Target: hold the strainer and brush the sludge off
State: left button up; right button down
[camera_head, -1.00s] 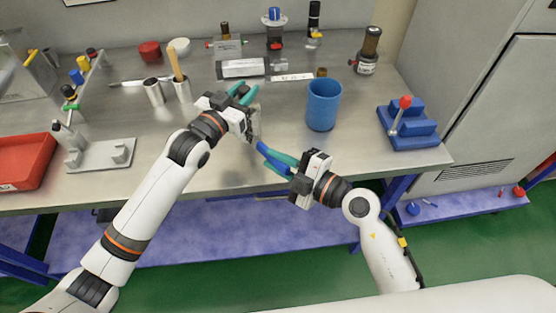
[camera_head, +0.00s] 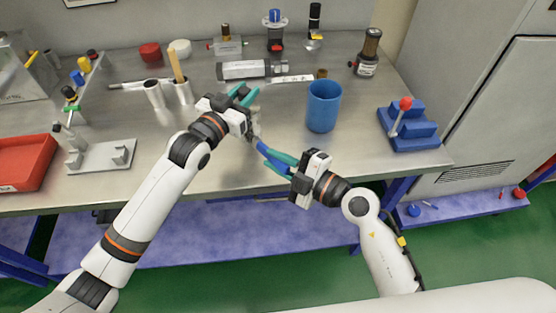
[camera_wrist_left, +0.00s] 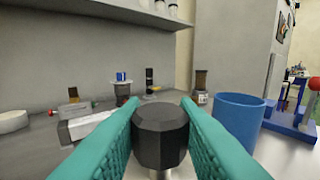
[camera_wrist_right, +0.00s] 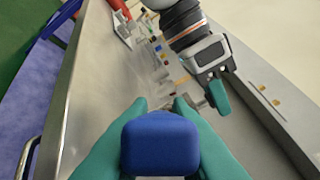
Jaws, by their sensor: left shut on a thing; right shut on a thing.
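My left gripper (camera_head: 243,97) is shut on the strainer. In the left wrist view the strainer's dark faceted top (camera_wrist_left: 160,135) sits between the teal fingers, and a pale part shows just below it. In the head view the strainer's grey body (camera_head: 256,124) shows beside the gripper, partly hidden by it. My right gripper (camera_head: 280,163) is shut on the brush, whose blue handle (camera_head: 262,147) sticks out toward the strainer. The blue handle end (camera_wrist_right: 160,143) fills the front of the right wrist view. The bristles and any sludge cannot be made out.
A blue cup (camera_head: 323,106) stands right of the strainer. A blue stepped block with a red-knobbed lever (camera_head: 408,128) is at the right edge. Metal cups (camera_head: 154,92), a grey fixture plate (camera_head: 100,156) and a red tray (camera_head: 22,162) are on the left.

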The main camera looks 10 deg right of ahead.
jog(key=shift+w, duration=0.15)
jog(key=shift+r, duration=0.2)
jog(key=shift+r, duration=0.45)
jog(key=shift+w+r, duration=0.1)
jog(key=shift+r, duration=0.45)
jog(key=shift+f, duration=0.1)
jog(key=shift+f, duration=0.55)
jog(key=shift+f, duration=0.1)
